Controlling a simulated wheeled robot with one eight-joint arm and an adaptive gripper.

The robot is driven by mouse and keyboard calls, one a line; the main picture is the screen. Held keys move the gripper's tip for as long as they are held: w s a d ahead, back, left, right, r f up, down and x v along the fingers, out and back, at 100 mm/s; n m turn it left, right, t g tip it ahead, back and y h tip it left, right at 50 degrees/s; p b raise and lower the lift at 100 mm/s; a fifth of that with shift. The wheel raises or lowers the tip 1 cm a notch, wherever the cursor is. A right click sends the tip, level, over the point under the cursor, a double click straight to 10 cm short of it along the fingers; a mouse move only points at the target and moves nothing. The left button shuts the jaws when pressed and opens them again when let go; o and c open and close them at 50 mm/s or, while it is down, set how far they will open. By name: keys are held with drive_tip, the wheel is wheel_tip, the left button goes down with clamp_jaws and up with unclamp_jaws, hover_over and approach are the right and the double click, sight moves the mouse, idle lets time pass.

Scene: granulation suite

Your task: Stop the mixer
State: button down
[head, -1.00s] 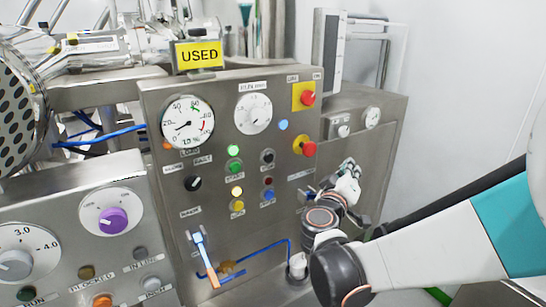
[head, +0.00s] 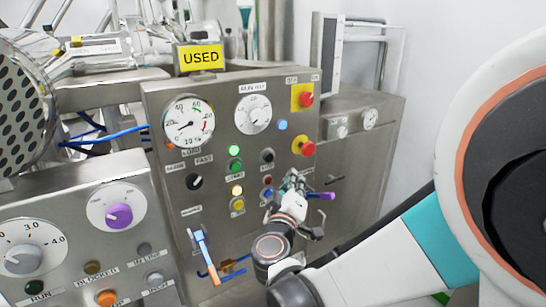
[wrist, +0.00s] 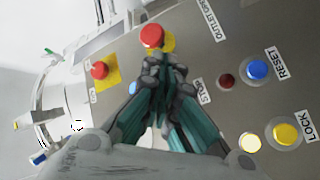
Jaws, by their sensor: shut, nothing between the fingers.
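The control panel (head: 225,200) of the mixer carries a black button (head: 267,156) with a label under it, just above and left of my gripper. My gripper (head: 293,182) is shut and empty, in front of the panel's lower right buttons. In the wrist view its closed fingers (wrist: 165,72) point at the panel. A STOP label (wrist: 203,92) shows just right of them, and the button beside that label is hidden behind the fingers. Two red mushroom buttons on yellow plates, the upper (head: 306,99) and the lower (head: 308,148), sit at the panel's right edge.
A green button (head: 235,166) lies left of the black one. A small dark red lamp or button (wrist: 227,81), blue RESET button (wrist: 258,69) and yellow LOCK button (wrist: 286,132) are close by. A purple handle (head: 322,196) sticks out right of my gripper.

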drive_tip(key=w+a, duration=0.4)
drive_tip(key=w, duration=0.2)
drive_tip(key=shift+w+a, duration=0.2)
drive_tip(key=shift+w, duration=0.1)
idle(1.4)
drive_tip(key=shift+w+a, duration=0.25)
drive_tip(key=shift+w, duration=0.05)
drive_tip(key=shift+w+a, duration=0.25)
drive_tip(key=shift+w, duration=0.1)
idle(0.7)
drive_tip(key=shift+s+d, duration=0.1)
idle(0.3)
drive_tip(key=shift+s+d, duration=0.4)
drive_tip(key=shift+s, duration=0.2)
drive_tip(key=s+d, duration=0.1)
drive_tip(key=s, duration=0.1)
drive_tip(key=s+d, duration=0.1)
drive_tip(key=s, duration=0.1)
drive_tip(key=shift+d+b, duration=0.35)
drive_tip(key=shift+d, duration=0.05)
